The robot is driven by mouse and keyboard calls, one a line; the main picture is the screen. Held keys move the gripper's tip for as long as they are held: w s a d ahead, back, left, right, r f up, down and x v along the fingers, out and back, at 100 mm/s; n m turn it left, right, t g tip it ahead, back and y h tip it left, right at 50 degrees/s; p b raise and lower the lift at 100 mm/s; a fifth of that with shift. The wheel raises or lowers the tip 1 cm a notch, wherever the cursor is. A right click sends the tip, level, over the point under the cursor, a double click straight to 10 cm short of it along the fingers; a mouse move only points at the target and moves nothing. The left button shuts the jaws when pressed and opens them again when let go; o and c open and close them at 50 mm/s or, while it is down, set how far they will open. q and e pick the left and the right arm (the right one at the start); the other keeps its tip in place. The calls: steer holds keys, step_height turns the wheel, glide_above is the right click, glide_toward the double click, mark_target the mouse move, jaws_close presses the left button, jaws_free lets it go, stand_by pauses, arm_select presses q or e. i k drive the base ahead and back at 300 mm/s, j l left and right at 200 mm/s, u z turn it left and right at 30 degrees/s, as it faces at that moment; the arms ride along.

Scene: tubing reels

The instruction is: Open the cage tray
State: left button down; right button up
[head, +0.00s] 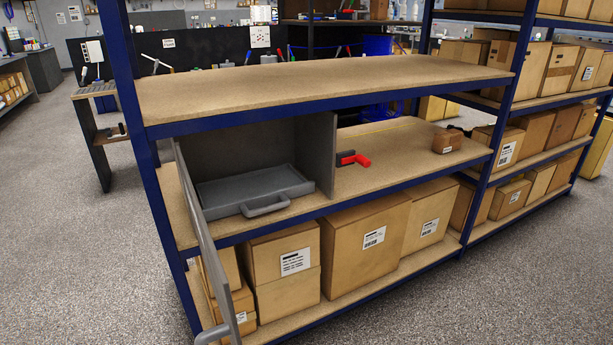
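A grey cage (325,155) stands on the middle shelf of a blue-framed rack. Its grey door (205,235) is swung open towards me at the left, with a handle (213,335) near its lower end. A shallow grey tray (235,191) lies inside the cage, with a looped handle (266,205) on its front facing me. The tray's front is near the shelf's front edge. Neither of my grippers is in view.
The upper shelf (330,85) is bare and covers the cage from above. A red and black tool (353,159) and a small brown box (447,141) lie on the middle shelf to the right. Cardboard boxes (362,240) fill the bottom shelf. The floor in front is clear.

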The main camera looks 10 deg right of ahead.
mark_target(262, 190)
steer(key=l, duration=0.4)
steer(key=i+l, duration=0.15)
steer(key=l, duration=0.2)
steer(key=i+l, duration=0.2)
steer(key=l, duration=0.15)
steer(key=i+l, duration=0.25)
steer(key=l, duration=0.15)
